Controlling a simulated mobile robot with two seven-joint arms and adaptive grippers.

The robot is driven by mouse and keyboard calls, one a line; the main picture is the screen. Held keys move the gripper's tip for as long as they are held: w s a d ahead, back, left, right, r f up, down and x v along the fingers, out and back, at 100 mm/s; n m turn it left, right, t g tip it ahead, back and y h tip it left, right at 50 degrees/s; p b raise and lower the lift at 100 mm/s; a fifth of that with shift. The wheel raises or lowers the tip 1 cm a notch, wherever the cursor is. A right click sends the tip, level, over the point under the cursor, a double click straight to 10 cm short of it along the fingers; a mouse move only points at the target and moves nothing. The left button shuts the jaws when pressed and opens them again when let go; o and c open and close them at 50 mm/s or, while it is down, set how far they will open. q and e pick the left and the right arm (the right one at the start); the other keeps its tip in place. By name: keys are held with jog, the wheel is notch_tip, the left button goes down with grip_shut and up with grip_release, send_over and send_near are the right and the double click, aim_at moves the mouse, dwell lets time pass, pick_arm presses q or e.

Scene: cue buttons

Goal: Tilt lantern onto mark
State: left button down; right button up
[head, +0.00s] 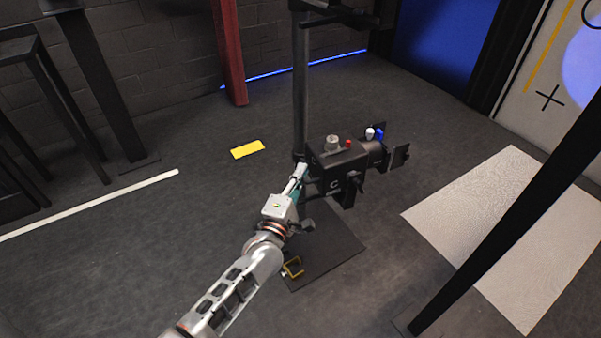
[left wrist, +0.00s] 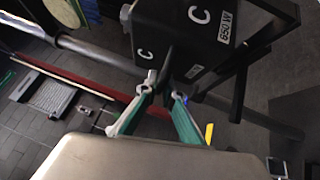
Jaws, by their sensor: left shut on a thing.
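The lantern (head: 345,165) is a black box-shaped stage light on an upright dark pole (head: 301,80), its barrel pointing right. In the left wrist view the lantern (left wrist: 180,35) shows white C letters and a 650 W label. My left gripper (head: 299,174) is at its rear; in the left wrist view my gripper (left wrist: 162,92) is shut on a dark rear handle (left wrist: 167,72). A black cross mark (head: 550,97) is on the pale wall panel at right. A pale blue light spot (head: 584,65) lies right of the cross, cut by the frame edge.
Small white, blue and red knobs (head: 371,133) sit on the lantern. A dark slanted post (head: 510,220) stands at right before a pale floor patch (head: 455,210). A yellow floor marking (head: 247,149) lies left of the pole. A red post (head: 228,50) stands behind.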

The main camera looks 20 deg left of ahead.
pick_arm(q)
jog(key=shift+f, duration=0.95)
jog(key=shift+r, duration=0.1)
jog(key=c, duration=2.2)
grip_release()
jog(key=shift+o, duration=0.2)
jog(key=shift+r, duration=0.1)
jog(key=shift+r, duration=0.1)
